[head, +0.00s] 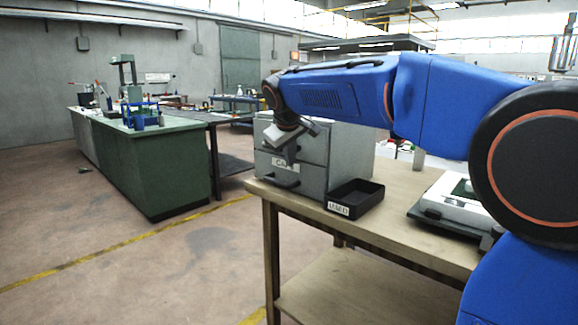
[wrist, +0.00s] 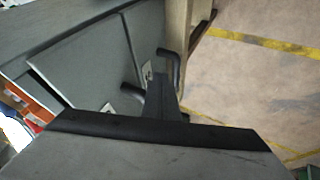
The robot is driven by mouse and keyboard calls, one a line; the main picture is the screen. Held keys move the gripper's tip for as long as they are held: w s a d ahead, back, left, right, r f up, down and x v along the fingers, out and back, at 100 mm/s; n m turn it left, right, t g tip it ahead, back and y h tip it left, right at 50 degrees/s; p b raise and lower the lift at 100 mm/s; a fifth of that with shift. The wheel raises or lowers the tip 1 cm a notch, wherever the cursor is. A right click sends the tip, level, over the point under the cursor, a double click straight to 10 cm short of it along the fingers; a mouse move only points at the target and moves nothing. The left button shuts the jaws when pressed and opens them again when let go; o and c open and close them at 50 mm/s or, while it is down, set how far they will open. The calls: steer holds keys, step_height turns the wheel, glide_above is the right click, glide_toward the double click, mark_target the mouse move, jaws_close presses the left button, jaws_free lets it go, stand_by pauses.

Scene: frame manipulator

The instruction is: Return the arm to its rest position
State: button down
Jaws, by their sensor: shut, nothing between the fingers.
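My blue arm (head: 330,90) reaches from the right across the top of the head view. My gripper (head: 291,155) hangs at its left end, pointing down in front of the grey drawer cabinet (head: 345,150). In the wrist view my gripper (wrist: 165,95) shows as a dark shape with its fingers together and nothing held. The cabinet's dark drawer handles (wrist: 172,65) appear close to the fingers; I cannot tell whether they touch.
The cabinet stands on a wooden table (head: 400,190) beside a black labelled tray (head: 357,197). A white and dark device (head: 455,205) lies on the right. A green workbench (head: 160,170) stands at the left. The floor between has open room.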

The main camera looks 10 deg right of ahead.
steer(key=s+d+f+m, duration=0.1)
steer(key=s+d+f, duration=0.15)
steer(key=s, duration=0.45)
steer(key=s+d+f+m+g+y, duration=0.1)
steer(key=s+d+f, duration=0.15)
steer(key=s, duration=0.45)
steer(key=s+d+f, duration=0.2)
steer(key=s+f, duration=0.1)
steer(key=s, duration=0.5)
steer(key=s+d+f+m+g+y, duration=0.1)
steer(key=s+f+m, duration=0.2)
steer(key=s+f, duration=1.3)
steer(key=s, duration=0.4)
steer(key=shift+d+f, duration=0.15)
steer(key=shift+d, duration=0.1)
